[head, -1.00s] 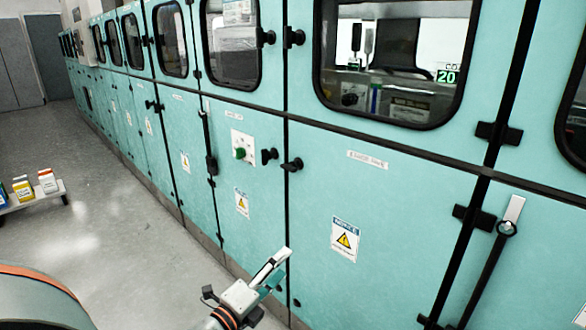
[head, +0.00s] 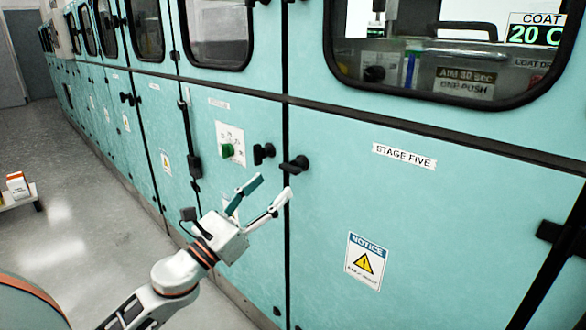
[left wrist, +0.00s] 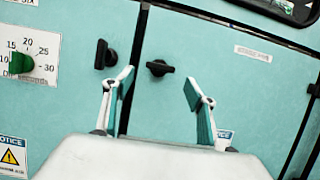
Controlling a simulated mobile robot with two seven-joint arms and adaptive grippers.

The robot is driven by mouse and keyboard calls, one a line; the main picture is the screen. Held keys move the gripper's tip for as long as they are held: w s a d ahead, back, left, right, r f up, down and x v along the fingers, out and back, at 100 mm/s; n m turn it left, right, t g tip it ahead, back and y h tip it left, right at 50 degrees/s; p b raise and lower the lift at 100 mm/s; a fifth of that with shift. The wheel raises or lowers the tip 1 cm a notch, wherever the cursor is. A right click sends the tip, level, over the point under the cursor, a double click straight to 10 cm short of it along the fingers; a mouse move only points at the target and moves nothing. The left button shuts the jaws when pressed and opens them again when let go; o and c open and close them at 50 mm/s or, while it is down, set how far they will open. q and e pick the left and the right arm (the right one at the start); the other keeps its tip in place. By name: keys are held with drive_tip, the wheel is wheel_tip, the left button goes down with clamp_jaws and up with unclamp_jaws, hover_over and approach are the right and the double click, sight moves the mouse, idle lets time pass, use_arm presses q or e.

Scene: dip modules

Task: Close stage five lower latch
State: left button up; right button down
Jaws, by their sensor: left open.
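The stage five lower door (head: 400,220) is a teal panel with a "STAGE FIVE" label (head: 404,157). Its lower latch (head: 296,165) is a black turn handle near the door's left edge; in the left wrist view this latch (left wrist: 160,68) lies about level, its arm toward the right. My left gripper (head: 270,190) is open and empty, just below and left of the latch in the head view. In the left wrist view the latch shows beyond and between the spread fingers (left wrist: 157,85), with no contact visible. My right gripper is not in view.
A similar black latch (head: 264,153) sits on the neighbouring door to the left, about upright in the wrist view (left wrist: 104,54). A green dial (head: 228,150) is further left. A window (head: 450,50) is above. A low cart (head: 20,197) stands on the open floor.

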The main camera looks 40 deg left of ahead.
sight(287, 169)
use_arm(q)
drive_tip(key=shift+w+d+r+p, duration=0.1)
drive_tip(key=shift+w+r+p, duration=0.25)
drive_tip(key=shift+w+r, duration=0.65)
drive_tip(key=x, duration=0.3)
drive_tip(key=shift+w+p, duration=0.3)
drive_tip(key=shift+w, duration=0.1)
drive_tip(key=shift+w+d+r, duration=0.1)
drive_tip(key=shift+w, duration=0.65)
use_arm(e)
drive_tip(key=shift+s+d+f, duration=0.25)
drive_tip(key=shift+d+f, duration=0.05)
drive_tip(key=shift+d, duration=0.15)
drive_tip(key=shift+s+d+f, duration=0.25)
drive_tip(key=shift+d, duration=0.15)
use_arm(q)
drive_tip(key=c, duration=1.1)
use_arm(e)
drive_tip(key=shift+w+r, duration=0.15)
